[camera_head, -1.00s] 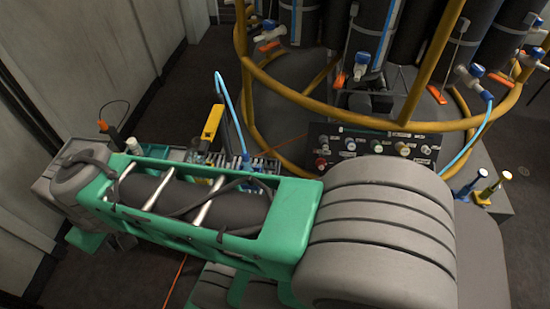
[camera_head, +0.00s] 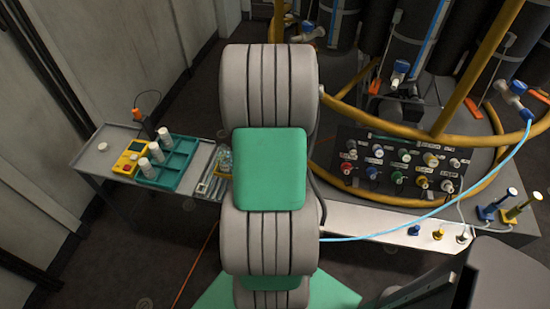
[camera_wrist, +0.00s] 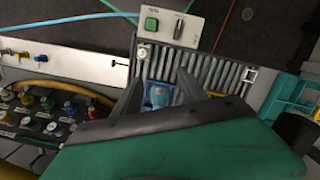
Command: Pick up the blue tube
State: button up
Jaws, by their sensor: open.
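The light blue tube (camera_head: 440,205) runs in the head view from a blue-and-white valve at the right, down and left over the white ledge, until my arm hides it. A light blue tube (camera_wrist: 60,20) also crosses the top left of the wrist view. My gripper (camera_wrist: 160,82) is open in the wrist view, its dark fingers pointing at a grey ribbed rack. A blue fitting (camera_wrist: 159,96) shows between the fingers, its lower part hidden by my gripper. I cannot tell whether it joins the tube or touches a finger. My arm hides the gripper in the head view.
The ribbed rack (camera_wrist: 222,74) adjoins a white box (camera_wrist: 168,24) with a green button. A panel of coloured knobs (camera_head: 400,165) and yellow rails (camera_head: 475,70) stand right of my arm. A side table (camera_head: 100,137) at left holds a teal tray (camera_head: 178,165) with white cylinders.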

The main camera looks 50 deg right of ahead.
jog(key=w+d+r+n, duration=0.1)
jog(key=d+n, duration=0.1)
jog(key=w+d+r+n+h, duration=0.1)
jog(key=w+d+n, duration=0.1)
jog(key=d, duration=0.1)
jog(key=w+d+n+t, duration=0.1)
jog(key=d+n, duration=0.1)
jog(key=shift+w+d+r, duration=0.3)
jog(key=shift+w+r, duration=0.1)
jog(key=shift+n, duration=1.1)
notch_tip(320, 180, down, 8)
jog(key=shift+s+a+r+p, duration=0.1)
jog(key=shift+a+r+p, duration=0.1)
jog(key=shift+p, duration=0.4)
grip_shut()
